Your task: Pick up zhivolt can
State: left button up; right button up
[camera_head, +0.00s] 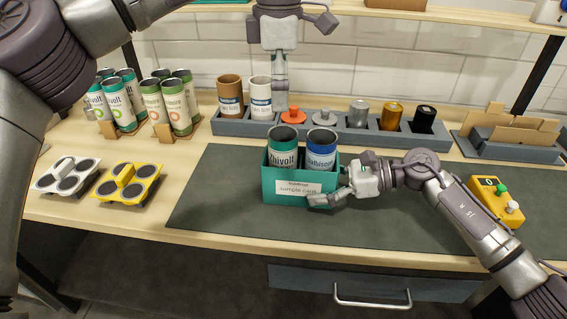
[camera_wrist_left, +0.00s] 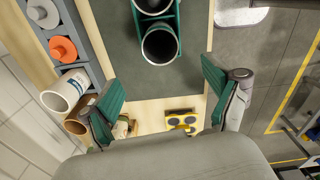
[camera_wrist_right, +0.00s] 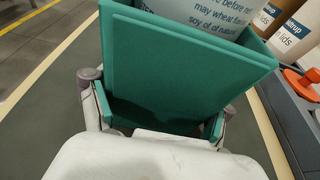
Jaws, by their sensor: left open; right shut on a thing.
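The Zhivolt can (camera_head: 284,152), white-labelled with a dark open top, stands in a green sample cans box (camera_head: 283,188), left of a blue-labelled can (camera_head: 322,152). In the left wrist view the Zhivolt can (camera_wrist_left: 160,45) is the lower of two dark openings. My left gripper (camera_head: 281,100) is open and empty, pointing down above and behind the box; its green-padded fingers (camera_wrist_left: 160,95) are spread wide. My right gripper (camera_head: 333,194) is shut on the box's right side; the right wrist view shows the green wall (camera_wrist_right: 180,70) between its fingers (camera_wrist_right: 160,115).
A grey rack (camera_head: 340,130) with two upright containers and several lids runs behind the box. The dark mat (camera_head: 225,210) is clear around the box.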

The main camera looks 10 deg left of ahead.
aim_at(283, 133)
pick_arm(q)
notch_tip(283, 133, down, 6)
jog(key=shift+r, duration=0.1)
jog(key=shift+d+f, duration=0.2)
jog(key=shift+f, duration=1.15)
jog(key=shift+d+f, duration=0.15)
jog(key=shift+f, duration=1.15)
jog(key=c, duration=0.8)
